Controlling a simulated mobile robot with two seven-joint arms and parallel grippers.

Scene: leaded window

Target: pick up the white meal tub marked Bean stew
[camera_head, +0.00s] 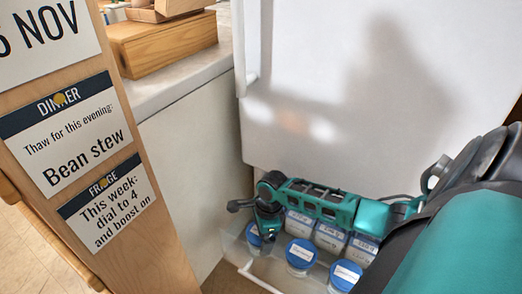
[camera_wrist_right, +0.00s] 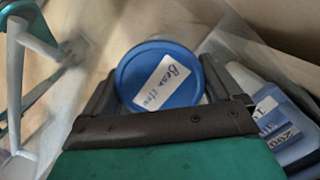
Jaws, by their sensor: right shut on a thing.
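The tub marked Bean stew (camera_wrist_right: 139,86) shows in the right wrist view as a round blue lid with a white handwritten label. My right gripper (camera_head: 256,214) is shut on it, with one dark finger on each side of the lid. In the head view this gripper is low over the open freezer drawer (camera_head: 235,250). A blue-lidded white tub (camera_head: 254,238) shows just under the jaws there; its label is too small to read, and I cannot tell if it is the held one. My left gripper is not in view.
Other blue-lidded tubs, one in front (camera_head: 300,256) and one at the right (camera_head: 345,276), stand close by in the drawer. The white fridge front (camera_head: 340,90) rises behind. A wooden board with notes (camera_head: 75,145) blocks the left.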

